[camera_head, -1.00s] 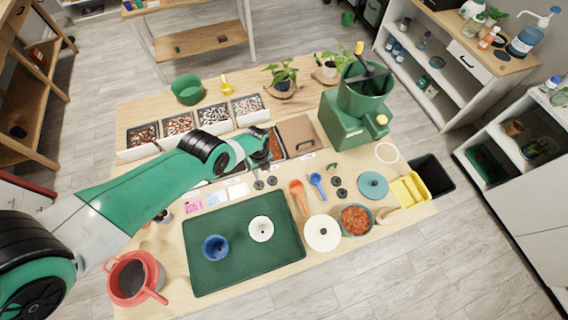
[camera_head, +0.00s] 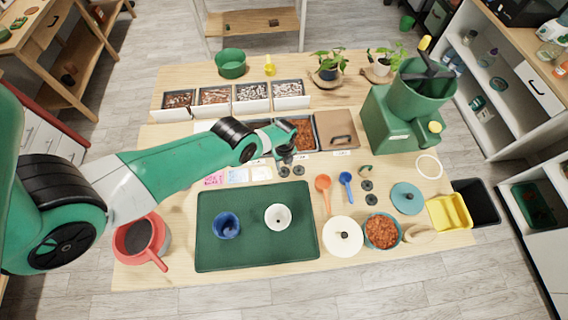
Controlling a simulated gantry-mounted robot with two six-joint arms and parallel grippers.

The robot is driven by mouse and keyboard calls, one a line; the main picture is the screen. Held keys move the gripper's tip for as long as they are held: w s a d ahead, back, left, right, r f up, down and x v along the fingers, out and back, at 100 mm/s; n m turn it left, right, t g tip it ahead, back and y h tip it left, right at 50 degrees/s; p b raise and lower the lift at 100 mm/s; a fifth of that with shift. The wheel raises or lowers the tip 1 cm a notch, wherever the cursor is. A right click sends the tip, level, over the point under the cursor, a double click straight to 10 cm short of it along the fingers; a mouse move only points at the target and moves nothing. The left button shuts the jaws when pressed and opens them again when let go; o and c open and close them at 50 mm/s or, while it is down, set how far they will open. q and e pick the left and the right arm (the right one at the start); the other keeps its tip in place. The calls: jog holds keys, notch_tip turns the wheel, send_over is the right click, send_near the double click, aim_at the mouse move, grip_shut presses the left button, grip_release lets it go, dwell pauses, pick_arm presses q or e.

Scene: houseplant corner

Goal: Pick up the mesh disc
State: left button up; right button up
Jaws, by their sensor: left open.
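Several small dark round discs lie on the wooden table. One disc (camera_head: 284,171) and a second disc (camera_head: 298,170) lie side by side just below my left gripper (camera_head: 286,157) in the picture. Two more, an upper disc (camera_head: 368,186) and a lower disc (camera_head: 368,198), lie right of the blue scoop. They are too small to tell which are mesh. My left gripper is open, pointing down above the table near the first pair, with nothing visible in it. My right gripper is not in view.
A green mat (camera_head: 255,252) holds a blue pot (camera_head: 227,225) and a white pot (camera_head: 278,217). An orange scoop (camera_head: 324,186) and blue scoop (camera_head: 346,184) lie right of the gripper. Bins of substrate (camera_head: 253,97) stand behind; a green machine (camera_head: 392,120) stands at right.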

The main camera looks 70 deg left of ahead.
aim_at(284, 170)
pick_arm(q)
notch_tip(284, 170, down, 4)
jog(key=shift+s+d+r+b, duration=0.1)
jog(key=shift+b, duration=1.05)
jog(key=shift+r, duration=0.1)
grip_shut()
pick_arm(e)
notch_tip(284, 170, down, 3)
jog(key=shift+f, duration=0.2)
